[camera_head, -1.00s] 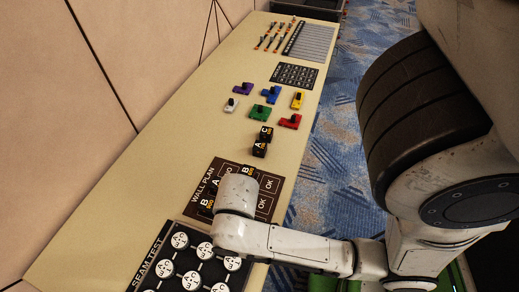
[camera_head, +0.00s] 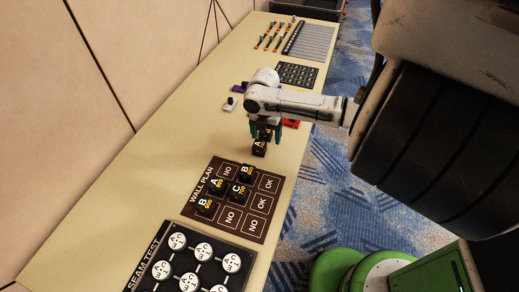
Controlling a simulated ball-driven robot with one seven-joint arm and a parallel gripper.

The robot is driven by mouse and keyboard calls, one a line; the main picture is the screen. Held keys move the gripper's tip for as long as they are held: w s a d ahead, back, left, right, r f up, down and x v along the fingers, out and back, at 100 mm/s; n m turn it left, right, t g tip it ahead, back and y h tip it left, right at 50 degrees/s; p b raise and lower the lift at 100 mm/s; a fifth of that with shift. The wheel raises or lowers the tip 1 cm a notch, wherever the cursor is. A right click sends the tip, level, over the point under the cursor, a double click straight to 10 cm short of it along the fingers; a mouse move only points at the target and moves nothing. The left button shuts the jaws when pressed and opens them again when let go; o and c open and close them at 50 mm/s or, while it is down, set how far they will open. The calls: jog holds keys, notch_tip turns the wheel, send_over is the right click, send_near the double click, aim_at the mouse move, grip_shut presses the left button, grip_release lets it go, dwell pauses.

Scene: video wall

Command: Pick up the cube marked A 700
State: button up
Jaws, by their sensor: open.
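A black cube marked A (camera_head: 259,150) stands on the bench beyond the wall plan board; its number is too small to read. A second black cube (camera_head: 266,134) is right behind it, mostly hidden by my gripper. My gripper (camera_head: 265,139) points down over these two cubes with its teal fingers apart. I cannot tell whether the fingers touch either cube. Another cube marked A (camera_head: 216,186) sits on the wall plan board (camera_head: 269,184), with a cube marked C (camera_head: 238,193) and two marked B (camera_head: 205,207), (camera_head: 246,171). Their numbers are hard to read.
The seam test board (camera_head: 210,244) with round discs lies at the near end. Purple (camera_head: 239,88), white (camera_head: 230,103) and red (camera_head: 291,124) pieces lie behind my gripper, partly blocked by my arm. The bench's left strip is clear; a wall bounds it.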

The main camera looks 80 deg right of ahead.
aim_at(260, 143)
jog(key=shift+w+d+r+n+t, duration=0.15)
jog(key=shift+w+d+r+n, duration=0.1)
jog(key=shift+w+d+r, duration=0.25)
jog(key=shift+w+d+r+n+t, duration=0.15)
jog(key=shift+w+d+r+n, duration=0.15)
jog(key=shift+w+d, duration=0.3)
jog(key=shift+w+d+f+p, duration=0.1)
jog(key=shift+f+p, duration=0.45)
jog(key=shift+f, duration=4.65)
jog(key=shift+c, duration=0.3)
jog(key=c, duration=1)
jog(key=shift+r, duration=0.15)
